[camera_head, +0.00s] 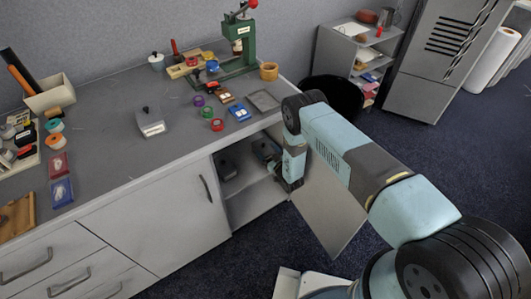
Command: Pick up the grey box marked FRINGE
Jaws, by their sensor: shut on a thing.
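My gripper (278,170) reaches into the open cabinet under the table, at its right side. It is shut on what looks like a dark grey box (266,150), partly hidden by the gripper and the cabinet's edge. A second dark grey box (227,169) sits to the left inside the cabinet. A light grey box (151,122) with a dark knob and a pale label stands on the table top. I cannot read FRINGE on any of these boxes from here.
The cabinet door (329,208) hangs open just right of my gripper. The shelf (255,192) and cabinet walls are close around it.

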